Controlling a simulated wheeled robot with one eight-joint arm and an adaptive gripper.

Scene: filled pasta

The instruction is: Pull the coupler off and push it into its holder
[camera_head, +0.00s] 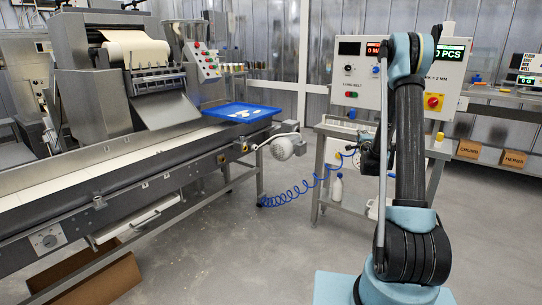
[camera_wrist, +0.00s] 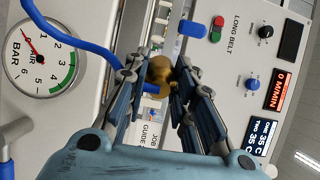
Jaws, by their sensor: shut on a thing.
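In the wrist view a brass coupler (camera_wrist: 159,70) sits between the two fingers of my gripper (camera_wrist: 164,66), which is shut on it. A blue hose (camera_wrist: 75,48) comes in from the upper left and ends at the coupler. I cannot tell whether the coupler is still joined to a fitting behind it. A short blue part (camera_wrist: 192,28) sits on the panel just beyond the fingers; I cannot tell if it is the holder. In the head view my gripper (camera_head: 368,152) is a small dark shape beside the stand, and the coupler cannot be made out.
An air gauge (camera_wrist: 40,55) is left of my fingers. A control panel (camera_wrist: 255,60) with knobs and displays is on the right. In the head view, a coiled blue hose (camera_head: 300,190) hangs between the conveyor (camera_head: 120,170) and the stand. The floor between them is otherwise open.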

